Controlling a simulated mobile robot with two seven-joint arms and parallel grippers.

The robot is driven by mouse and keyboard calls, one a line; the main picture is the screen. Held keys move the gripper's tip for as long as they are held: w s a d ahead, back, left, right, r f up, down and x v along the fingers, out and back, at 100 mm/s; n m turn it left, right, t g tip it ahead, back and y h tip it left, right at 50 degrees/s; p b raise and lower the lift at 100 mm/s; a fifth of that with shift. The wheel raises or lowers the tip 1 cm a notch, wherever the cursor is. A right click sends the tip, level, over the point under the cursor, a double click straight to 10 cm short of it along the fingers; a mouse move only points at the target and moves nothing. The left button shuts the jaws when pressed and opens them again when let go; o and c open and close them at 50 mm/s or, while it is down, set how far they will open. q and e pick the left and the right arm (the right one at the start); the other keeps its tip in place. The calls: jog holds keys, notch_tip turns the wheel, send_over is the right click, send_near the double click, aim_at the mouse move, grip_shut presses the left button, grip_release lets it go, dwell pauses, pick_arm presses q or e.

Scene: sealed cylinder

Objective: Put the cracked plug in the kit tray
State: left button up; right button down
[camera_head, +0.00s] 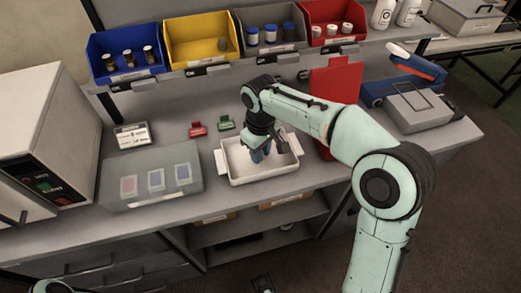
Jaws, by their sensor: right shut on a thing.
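A white tray (236,174) with side handles stands on the bench in the middle, likely the kit tray. My right gripper (259,145) reaches down over it from the right and is shut on a small blue-grey thing (258,155), likely the plug. The thing is inside or just above the tray; I cannot tell whether it touches the floor. A crack is too small to make out. The gripper and arm hide part of the tray's inside.
A grey case (150,200) with three coloured labels lies left of the tray. Red (198,129) and green (226,122) clips lie behind. Blue, yellow, grey and red bins line the shelf above. A red panel (335,85) stands right of the tray. A white machine (50,140) fills the left.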

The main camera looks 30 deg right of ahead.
jog(key=c, duration=0.9)
grip_release()
jog(key=shift+o, duration=0.2)
notch_tip(320, 180, up, 12)
jog(key=p, duration=0.3)
jog(key=shift+r, duration=0.15)
